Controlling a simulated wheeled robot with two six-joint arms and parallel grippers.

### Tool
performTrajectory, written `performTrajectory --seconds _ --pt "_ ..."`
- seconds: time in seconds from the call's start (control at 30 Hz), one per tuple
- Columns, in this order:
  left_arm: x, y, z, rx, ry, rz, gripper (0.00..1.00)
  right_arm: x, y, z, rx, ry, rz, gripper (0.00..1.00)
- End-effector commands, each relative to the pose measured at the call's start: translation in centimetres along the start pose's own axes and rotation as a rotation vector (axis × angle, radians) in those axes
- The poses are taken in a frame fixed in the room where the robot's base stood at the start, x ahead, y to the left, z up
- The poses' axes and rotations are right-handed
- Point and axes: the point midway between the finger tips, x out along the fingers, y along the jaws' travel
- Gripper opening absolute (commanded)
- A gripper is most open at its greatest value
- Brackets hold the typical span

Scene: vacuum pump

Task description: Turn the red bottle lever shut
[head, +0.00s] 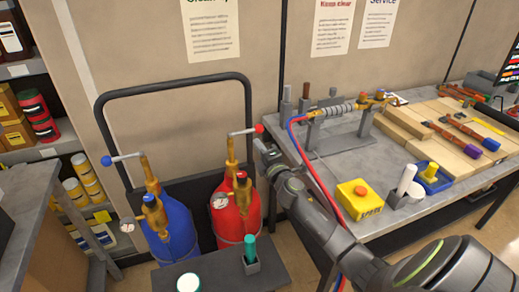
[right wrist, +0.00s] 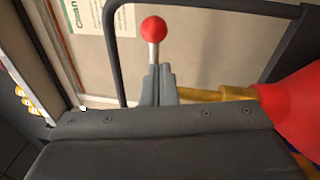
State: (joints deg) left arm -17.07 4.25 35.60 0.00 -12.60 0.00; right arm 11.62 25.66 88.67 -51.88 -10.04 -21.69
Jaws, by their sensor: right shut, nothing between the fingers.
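The red bottle (head: 229,222) stands in a dark cart, with brass fittings on top. Its grey lever (head: 243,132) points right in the head view and ends in a red ball knob (head: 259,128). My right gripper (head: 260,146) is shut and empty, just below and right of the knob. In the right wrist view the knob (right wrist: 153,29) and a short length of lever show past the shut fingertips (right wrist: 164,72). The fingers hide the rest of the lever; I cannot tell whether they touch it. My left gripper is not in view.
A blue bottle (head: 172,236) with a blue-knobbed lever (head: 125,157) stands left of the red one. The cart's dark tubular frame (head: 170,88) rises behind both. A grey workbench (head: 400,218) with tools and a yellow box (head: 359,200) stands on the right.

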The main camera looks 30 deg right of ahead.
Motion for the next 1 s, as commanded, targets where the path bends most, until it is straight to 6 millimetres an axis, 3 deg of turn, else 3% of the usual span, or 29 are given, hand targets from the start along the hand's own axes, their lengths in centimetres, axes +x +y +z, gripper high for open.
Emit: performTrajectory --seconds 0.3,0.6,1.0 --pt "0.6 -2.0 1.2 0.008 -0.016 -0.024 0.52 -4.0 -0.4 0.4 -0.001 0.002 -0.001 0.0" --pt "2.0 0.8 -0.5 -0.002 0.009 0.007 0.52 -8.6 -0.5 0.9 -0.002 0.001 0.0 0.0" --pt "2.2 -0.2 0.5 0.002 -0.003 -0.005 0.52 -9.9 -0.2 1.0 0.001 0.001 0.0 0.0"
